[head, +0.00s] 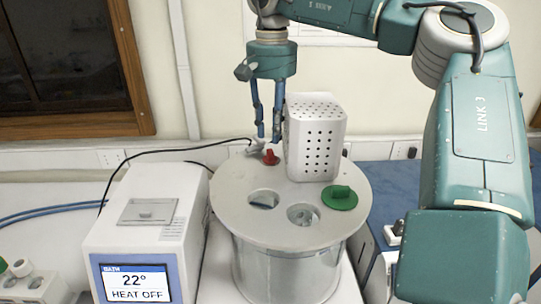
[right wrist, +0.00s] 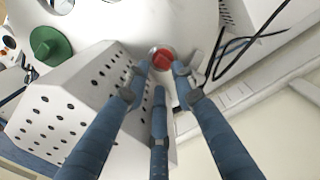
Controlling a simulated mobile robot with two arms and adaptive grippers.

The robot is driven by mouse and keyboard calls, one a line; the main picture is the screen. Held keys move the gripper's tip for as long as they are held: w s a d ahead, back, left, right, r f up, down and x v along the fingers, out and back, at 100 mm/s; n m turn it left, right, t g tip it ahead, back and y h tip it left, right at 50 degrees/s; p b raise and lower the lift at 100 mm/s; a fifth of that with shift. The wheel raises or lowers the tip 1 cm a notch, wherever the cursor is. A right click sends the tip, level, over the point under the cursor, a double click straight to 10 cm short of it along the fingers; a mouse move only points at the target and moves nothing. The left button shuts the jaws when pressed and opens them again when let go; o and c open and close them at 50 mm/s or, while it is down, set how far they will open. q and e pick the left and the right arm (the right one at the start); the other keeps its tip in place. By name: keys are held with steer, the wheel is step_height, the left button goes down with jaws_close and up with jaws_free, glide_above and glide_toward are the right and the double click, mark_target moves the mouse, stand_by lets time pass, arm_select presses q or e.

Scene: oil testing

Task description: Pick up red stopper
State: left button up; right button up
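The red stopper (head: 271,157) sits on the round pale lid (head: 236,213) of the glass bath, toward its back. My right gripper (head: 269,138) points down from above, with its fingertips just over the stopper. In the right wrist view the red stopper (right wrist: 164,59) shows beyond and between the blue fingertips (right wrist: 163,73), which are spread apart. The gripper looks open and empty; whether a finger touches the stopper I cannot tell. My left gripper is not in view.
A white perforated box (head: 316,140) stands close to the right of my right gripper. A green stopper (head: 339,197) sits at the lid's right, near two round openings. A bath controller (head: 145,230) stands at the left. A black cable (head: 150,151) runs to the lid near the red stopper.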

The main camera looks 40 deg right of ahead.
mark_target(270, 151)
steer(key=f+p, duration=0.3)
steer(key=f, duration=0.1)
steer(key=shift+w+f, duration=0.1)
steer(key=shift+w, duration=0.2)
steer(key=shift+f, duration=0.4)
steer(key=shift+d+f, duration=0.1)
steer(key=shift+f, duration=0.1)
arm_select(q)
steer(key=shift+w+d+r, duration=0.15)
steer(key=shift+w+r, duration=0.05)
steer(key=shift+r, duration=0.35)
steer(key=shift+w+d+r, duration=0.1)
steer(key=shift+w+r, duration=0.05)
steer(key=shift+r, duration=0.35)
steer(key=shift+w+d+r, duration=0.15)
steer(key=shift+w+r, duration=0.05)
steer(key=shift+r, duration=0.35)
arm_select(e)
steer(key=c, duration=0.6)
